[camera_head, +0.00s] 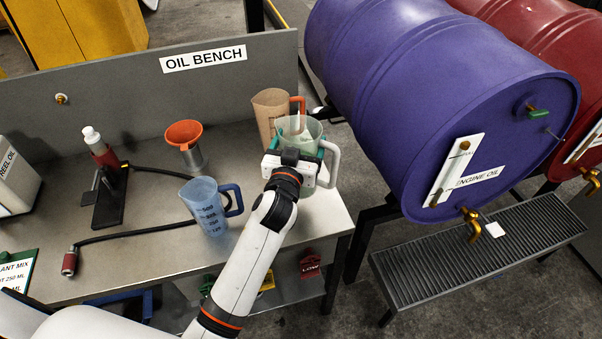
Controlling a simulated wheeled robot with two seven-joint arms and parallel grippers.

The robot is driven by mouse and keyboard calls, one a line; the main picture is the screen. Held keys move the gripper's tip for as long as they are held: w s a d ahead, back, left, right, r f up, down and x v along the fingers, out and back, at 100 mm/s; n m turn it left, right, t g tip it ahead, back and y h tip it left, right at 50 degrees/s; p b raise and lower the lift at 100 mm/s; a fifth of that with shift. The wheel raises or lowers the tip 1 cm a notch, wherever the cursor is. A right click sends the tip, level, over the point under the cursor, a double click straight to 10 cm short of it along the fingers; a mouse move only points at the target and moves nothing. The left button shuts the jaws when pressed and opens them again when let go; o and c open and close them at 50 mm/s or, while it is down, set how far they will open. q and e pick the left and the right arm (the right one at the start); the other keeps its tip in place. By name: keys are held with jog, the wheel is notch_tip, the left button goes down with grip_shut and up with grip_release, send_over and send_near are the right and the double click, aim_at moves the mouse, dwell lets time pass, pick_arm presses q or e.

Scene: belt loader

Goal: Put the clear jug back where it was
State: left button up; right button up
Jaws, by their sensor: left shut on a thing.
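The clear jug (302,128) is translucent and slightly greenish, with a white handle (334,165) turned to the right. It looks upright at the bench's right end. My left gripper (297,153) is shut around its body from the near side and hides its lower part. I cannot tell whether its base touches the bench top. Close behind it stands a tan jug (268,108) with an orange handle, partly covered. A blue translucent jug (205,208) with a dark blue handle stands nearer, left of my forearm. My right gripper is not in view.
The metal bench (150,262) holds an orange funnel (184,134) on a metal cup and a black-based pump (107,190) with a hose. A purple engine oil drum (420,110) lies just right of the bench, above a slatted grey step (480,255). Bare bench top shows around the blue jug.

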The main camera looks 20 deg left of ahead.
aim_at(304, 140)
pick_arm(q)
notch_tip(304, 140, down, 2)
jog(key=shift+s+f, duration=0.1)
jog(key=shift+f, duration=0.45)
jog(key=shift+f+b, duration=0.4)
jog(key=shift+f, duration=1.45)
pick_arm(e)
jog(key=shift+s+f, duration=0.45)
pick_arm(q)
jog(key=shift+f, duration=0.15)
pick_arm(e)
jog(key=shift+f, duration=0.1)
pick_arm(q)
jog(key=o, duration=1.9)
jog(key=shift+f, duration=0.1)
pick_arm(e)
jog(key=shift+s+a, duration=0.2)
